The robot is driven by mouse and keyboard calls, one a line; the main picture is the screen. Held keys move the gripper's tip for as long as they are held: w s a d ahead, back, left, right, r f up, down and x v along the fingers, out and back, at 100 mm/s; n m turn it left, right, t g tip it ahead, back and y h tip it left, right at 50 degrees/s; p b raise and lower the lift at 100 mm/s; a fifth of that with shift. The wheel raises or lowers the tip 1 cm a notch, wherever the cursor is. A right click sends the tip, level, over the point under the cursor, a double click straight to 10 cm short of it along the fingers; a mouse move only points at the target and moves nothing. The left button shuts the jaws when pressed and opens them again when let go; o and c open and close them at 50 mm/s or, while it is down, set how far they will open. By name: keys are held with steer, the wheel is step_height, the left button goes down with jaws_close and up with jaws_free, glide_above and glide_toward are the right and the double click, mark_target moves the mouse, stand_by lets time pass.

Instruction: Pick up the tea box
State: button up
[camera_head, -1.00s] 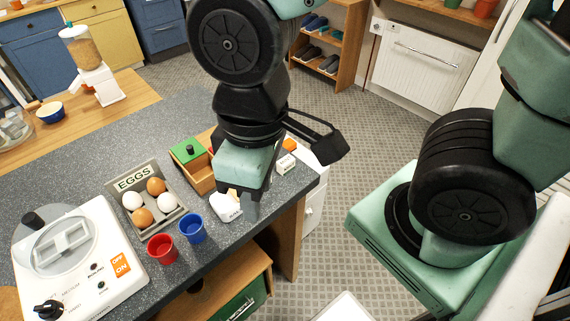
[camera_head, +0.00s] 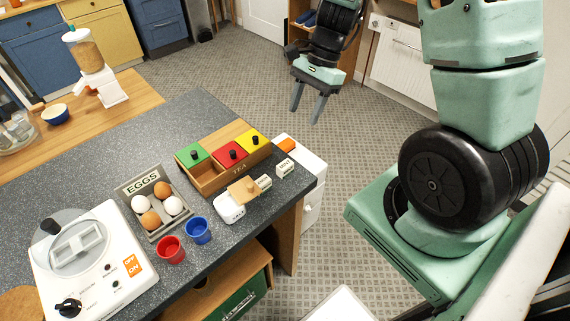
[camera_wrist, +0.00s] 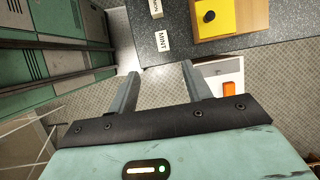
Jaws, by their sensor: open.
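The tea box (camera_head: 209,182) is a wooden box marked TEA, with green, red and yellow knobbed lids, standing on the grey counter. The front compartment below the green lid looks open. In the wrist view only its yellow-lid end (camera_wrist: 262,14) shows, at the top right. My gripper (camera_head: 307,112) is open and empty, its fingers pointing down. In the head view it appears beyond and to the right of the tea box, past the counter's edge and against the floor. The wrist view shows its two fingers (camera_wrist: 160,70) apart with nothing between them.
Small white label blocks, one reading MINT (camera_head: 285,168), and a white pot with a wooden top (camera_head: 230,208) stand beside the tea box. Egg tray (camera_head: 127,195), red cup (camera_head: 171,250), blue cup (camera_head: 198,231) and white appliance (camera_head: 112,275) are left. A white drawer unit (camera_head: 313,170) adjoins the counter.

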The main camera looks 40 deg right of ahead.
glide_toward(285, 164)
steer(key=x, duration=0.5)
steer(key=shift+s+a+r+p, duration=0.1)
steer(key=shift+s+p, duration=0.15)
steer(key=shift+p, duration=0.05)
steer(key=shift+w+p+x, duration=0.15)
steer(key=shift+p+x, duration=0.05)
steer(key=shift+x, duration=1.1)
steer(key=shift+w+p+x, duration=0.1)
steer(key=shift+p+x, duration=0.1)
steer(key=shift+x, duration=1.1)
steer(key=c, duration=1.1)
